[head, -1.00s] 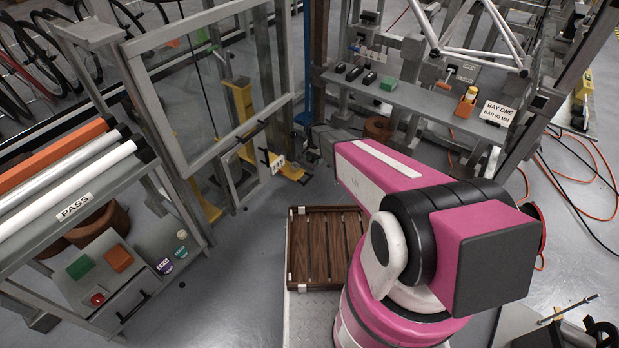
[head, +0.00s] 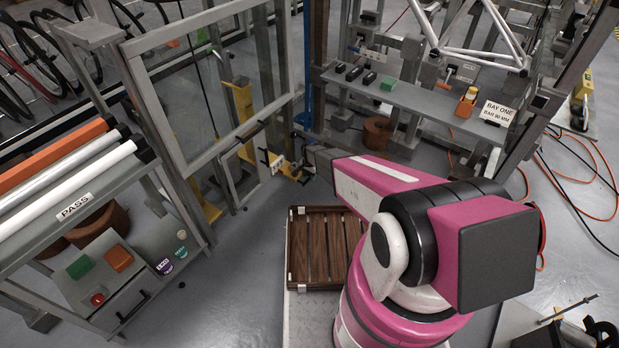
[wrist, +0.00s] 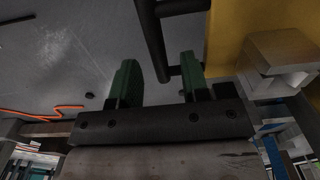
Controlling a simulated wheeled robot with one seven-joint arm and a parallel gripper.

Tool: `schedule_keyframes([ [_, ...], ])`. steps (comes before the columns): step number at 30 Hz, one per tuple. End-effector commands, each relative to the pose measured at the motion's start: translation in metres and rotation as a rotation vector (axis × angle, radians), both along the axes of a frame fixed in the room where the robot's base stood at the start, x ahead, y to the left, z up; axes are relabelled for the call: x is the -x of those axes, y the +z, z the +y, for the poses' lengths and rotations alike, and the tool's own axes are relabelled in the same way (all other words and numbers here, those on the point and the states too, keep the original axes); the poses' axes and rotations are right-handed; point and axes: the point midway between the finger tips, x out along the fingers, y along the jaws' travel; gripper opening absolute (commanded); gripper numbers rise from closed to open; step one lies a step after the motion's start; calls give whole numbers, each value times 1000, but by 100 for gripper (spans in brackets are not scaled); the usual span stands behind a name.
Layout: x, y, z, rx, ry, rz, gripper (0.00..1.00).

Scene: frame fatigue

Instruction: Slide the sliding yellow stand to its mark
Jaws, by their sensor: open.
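The yellow stand (head: 240,103) is partly hidden behind a grey framed gate in the head view, with yellow low down too. A yellow surface (wrist: 226,30) fills the upper right of the wrist view. A black bar handle (wrist: 152,35) comes down from the top there. My gripper (wrist: 158,82) is open, with green fingers either side of the bar's lower end; contact cannot be told. In the head view my gripper (head: 290,169) is small and dark beside the stand's lower part. The mark cannot be made out.
The grey gate (head: 205,85) stands left of my arm. A PASS rack (head: 75,206) with rollers is at left. A wooden slatted tray (head: 325,247) lies near my base. The Bay One bench (head: 420,104) is at upper right. Grey floor (head: 240,270) is clear between.

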Motion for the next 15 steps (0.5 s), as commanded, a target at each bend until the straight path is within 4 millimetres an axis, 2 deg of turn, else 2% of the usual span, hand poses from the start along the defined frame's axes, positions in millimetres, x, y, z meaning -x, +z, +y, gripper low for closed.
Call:
schedule_keyframes([
  [3, 0, -10, 0, 0, 0, 0, 42],
  [11, 1, -11, 0, 0, 0, 0, 42],
  [14, 1, -11, 0, 0, 0, 0, 13],
  [15, 0, -11, 0, 0, 0, 0, 0],
])
